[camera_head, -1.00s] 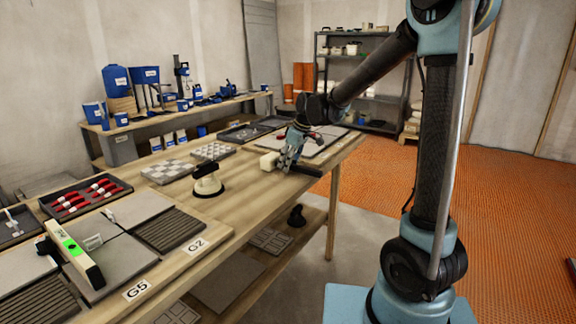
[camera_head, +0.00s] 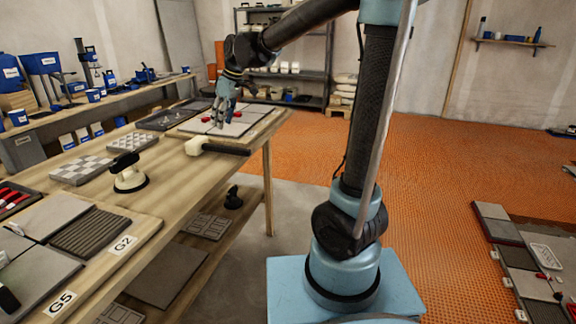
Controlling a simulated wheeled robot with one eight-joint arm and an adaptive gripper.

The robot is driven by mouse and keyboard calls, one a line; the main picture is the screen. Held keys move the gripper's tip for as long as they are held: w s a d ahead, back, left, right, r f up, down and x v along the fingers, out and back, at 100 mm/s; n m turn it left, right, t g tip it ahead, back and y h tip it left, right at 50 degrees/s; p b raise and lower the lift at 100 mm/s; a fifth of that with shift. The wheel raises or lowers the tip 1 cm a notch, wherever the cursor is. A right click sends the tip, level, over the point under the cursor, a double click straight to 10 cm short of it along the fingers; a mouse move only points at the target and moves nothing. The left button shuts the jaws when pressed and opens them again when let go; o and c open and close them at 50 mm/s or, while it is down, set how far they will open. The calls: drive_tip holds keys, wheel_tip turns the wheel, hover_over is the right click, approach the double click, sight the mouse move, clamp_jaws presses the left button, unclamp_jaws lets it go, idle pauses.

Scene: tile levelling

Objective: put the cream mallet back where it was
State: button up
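The cream mallet lies on the wooden workbench (camera_head: 186,178). Its pale head (camera_head: 195,146) is at the left and its black handle (camera_head: 228,150) points right, toward the bench's right edge. My gripper (camera_head: 219,122) hangs fingers down above the grey tile board behind the mallet. It looks apart from the mallet, with nothing visible held. The fingers are small and dark, so I cannot tell how wide they stand.
A cream suction lifter with a black handle (camera_head: 128,176) stands nearer on the bench. Mosaic tile sheets (camera_head: 80,170) lie left of it. A grey tile board (camera_head: 232,130) with red items lies behind the mallet. Bare wood surrounds the mallet's near side.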

drive_tip(key=s+d+f+m+h, duration=0.1)
drive_tip(key=s+d+f+m, duration=0.2)
drive_tip(key=s+d, duration=0.45)
drive_tip(key=s+d+f+m+h, duration=0.1)
drive_tip(key=s+d+f+m, duration=0.25)
drive_tip(key=d, duration=0.75)
drive_tip(key=s+d+f+m+h, duration=0.1)
drive_tip(key=s+d+f+m, duration=0.15)
drive_tip(key=s+d, duration=0.55)
drive_tip(key=s+d+f+m, duration=0.4)
drive_tip(key=s+d+f, duration=0.3)
drive_tip(key=f, duration=0.1)
drive_tip(key=shift+s+t+h, duration=0.3)
drive_tip(key=shift+h, duration=0.1)
drive_tip(key=shift+d, duration=0.1)
drive_tip(key=shift+w+f, duration=0.15)
drive_tip(key=shift+w, duration=0.25)
drive_tip(key=shift+c, duration=0.6)
